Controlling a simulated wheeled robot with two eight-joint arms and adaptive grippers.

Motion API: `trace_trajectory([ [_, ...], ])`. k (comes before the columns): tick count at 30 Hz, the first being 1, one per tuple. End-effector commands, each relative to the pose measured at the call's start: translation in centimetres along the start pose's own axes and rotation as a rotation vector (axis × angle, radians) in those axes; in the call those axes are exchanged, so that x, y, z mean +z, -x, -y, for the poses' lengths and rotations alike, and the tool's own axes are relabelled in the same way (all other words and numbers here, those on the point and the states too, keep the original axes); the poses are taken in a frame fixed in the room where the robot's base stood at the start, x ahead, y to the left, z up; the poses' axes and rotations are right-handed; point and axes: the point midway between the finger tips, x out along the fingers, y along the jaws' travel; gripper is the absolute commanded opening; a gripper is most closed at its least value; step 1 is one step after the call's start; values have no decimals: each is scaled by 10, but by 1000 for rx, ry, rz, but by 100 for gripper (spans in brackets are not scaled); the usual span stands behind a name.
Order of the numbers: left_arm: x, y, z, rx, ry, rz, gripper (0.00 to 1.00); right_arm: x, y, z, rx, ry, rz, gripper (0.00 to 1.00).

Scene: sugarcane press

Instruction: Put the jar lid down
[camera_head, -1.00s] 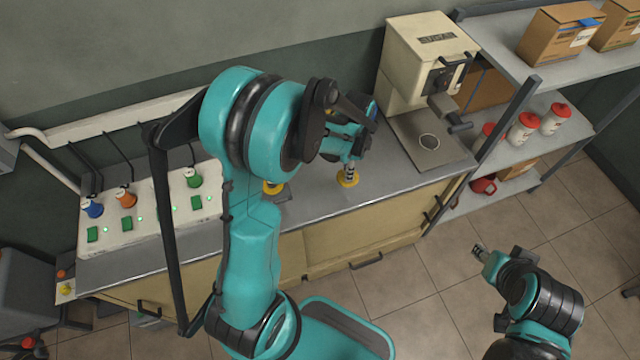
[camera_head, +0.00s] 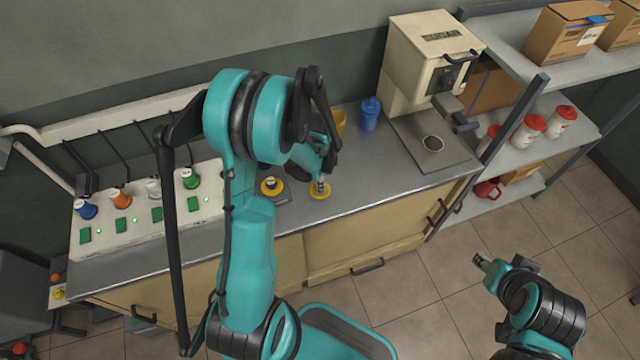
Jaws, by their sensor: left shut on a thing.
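The jar lid (camera_head: 320,191) is a yellow disc near the front edge of the grey counter (camera_head: 405,190). My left gripper (camera_head: 320,184) points down and is shut on the lid from above. I cannot tell whether the lid touches the counter or hangs just above it. Another round yellow piece (camera_head: 271,187) with a dark centre sits just left of the lid, apart from it. My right gripper (camera_head: 482,262) is over the floor at the right, away from the counter; its fingers are too small to read.
A blue lidded jar (camera_head: 370,115) and a yellow cup (camera_head: 340,122) stand at the back of the counter. A cream press machine (camera_head: 425,65) stands right of them. A white panel (camera_head: 140,215) with coloured knobs is at the left. Counter right of the lid is clear.

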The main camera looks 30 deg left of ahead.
Motion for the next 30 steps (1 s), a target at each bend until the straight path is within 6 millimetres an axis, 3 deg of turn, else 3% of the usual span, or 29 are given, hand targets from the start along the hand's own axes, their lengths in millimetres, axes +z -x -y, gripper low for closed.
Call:
trace_trajectory([
  [6,0,-4,0,0,0,0,0,3,-4,0,0,0,0,40],
  [7,0,-3,0,0,0,0,26,2,-3,0,0,0,0,40],
  [9,0,-3,0,0,0,0,39,2,-2,0,0,0,0,40],
  [20,0,2,0,0,0,0,39,-1,1,0,0,0,0,40],
  [23,0,15,0,0,0,0,39,-4,5,0,0,0,0,40],
  [30,0,69,-1,0,0,0,39,-14,20,0,0,0,0,40],
])
